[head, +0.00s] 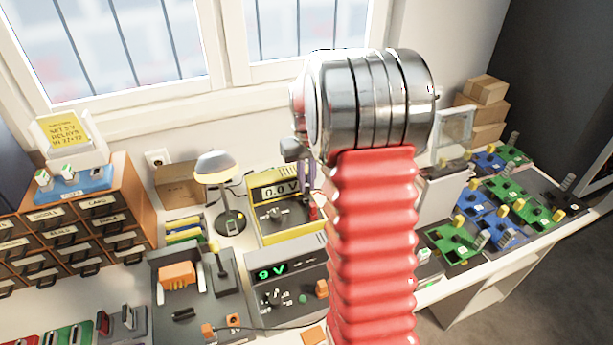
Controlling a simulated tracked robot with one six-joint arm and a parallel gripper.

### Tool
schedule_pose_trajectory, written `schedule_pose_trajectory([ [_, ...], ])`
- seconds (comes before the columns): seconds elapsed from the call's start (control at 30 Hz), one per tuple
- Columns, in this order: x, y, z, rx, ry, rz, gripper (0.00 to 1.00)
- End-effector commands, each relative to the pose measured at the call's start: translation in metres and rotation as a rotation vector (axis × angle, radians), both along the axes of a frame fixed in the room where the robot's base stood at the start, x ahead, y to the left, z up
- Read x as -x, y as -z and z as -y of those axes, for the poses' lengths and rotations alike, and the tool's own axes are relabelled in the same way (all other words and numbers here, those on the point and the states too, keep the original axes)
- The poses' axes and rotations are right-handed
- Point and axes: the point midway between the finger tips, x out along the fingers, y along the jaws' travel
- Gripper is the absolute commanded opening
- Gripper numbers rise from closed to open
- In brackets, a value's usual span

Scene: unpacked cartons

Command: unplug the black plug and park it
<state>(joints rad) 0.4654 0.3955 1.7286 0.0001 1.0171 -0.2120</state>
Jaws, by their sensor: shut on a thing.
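My red-sleeved arm and metal wrist fill the middle of the head view. My gripper (307,185) shows only in part, left of the sleeve, with narrow purple-grey fingers pointing down at the right side of the yellow meter (257,224). It is shut on a small dark thing, apparently the black plug (306,200), mostly hidden by the fingers. A red plug (314,212) stands right beside it at the meter's right end. The meter reads 0.0 V. Whether the black plug is still seated in a socket cannot be told.
A grey power supply (284,262) reading 9 V stands in front of the meter. A desk lamp (216,168) stands left of the meter, near an orange drawer cabinet (100,207). Several green and blue boards lie at right. My arm hides the bench's middle.

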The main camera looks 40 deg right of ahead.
Motion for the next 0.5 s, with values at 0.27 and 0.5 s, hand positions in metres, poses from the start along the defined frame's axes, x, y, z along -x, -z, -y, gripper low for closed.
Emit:
schedule_pose_trajectory([
  [0.27,0.0,0.014,0.0,0.0,0.0,-0.001,0.0],
  [0.5,0.0,0.015,-0.001,0.0,-0.001,0.0,0.0],
])
